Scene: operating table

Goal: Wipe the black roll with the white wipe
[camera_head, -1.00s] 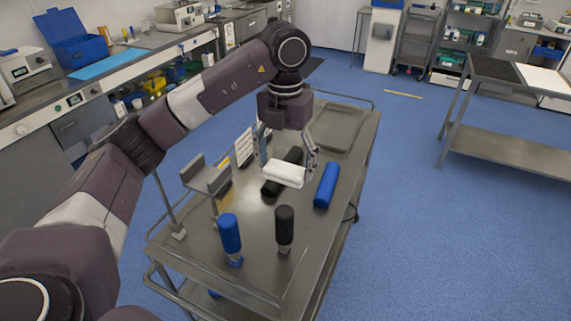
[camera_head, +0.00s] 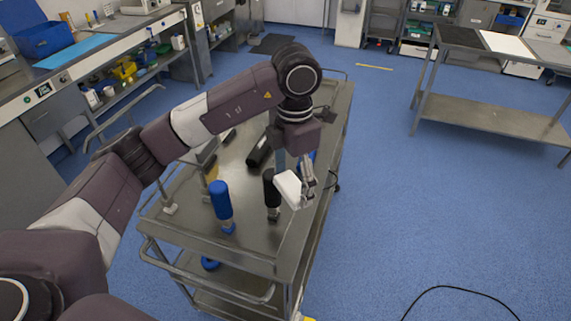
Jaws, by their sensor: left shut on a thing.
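My left gripper (camera_head: 294,187) is shut on the white wipe (camera_head: 287,188), a folded white pad that hangs tilted between its fingers. It is just right of an upright black roll (camera_head: 270,190) on a small metal stand near the front of the steel cart. The wipe looks very close to this roll; I cannot tell whether they touch. Another black roll (camera_head: 260,152) lies on the cart farther back, left of the gripper. My right gripper is not in view.
An upright blue roll (camera_head: 221,202) stands left of the black one. A lying blue roll (camera_head: 312,157) is mostly hidden behind my gripper. The steel cart (camera_head: 250,248) has a bare front area. A counter (camera_head: 100,58) runs along the left, and a steel table (camera_head: 490,110) is at right.

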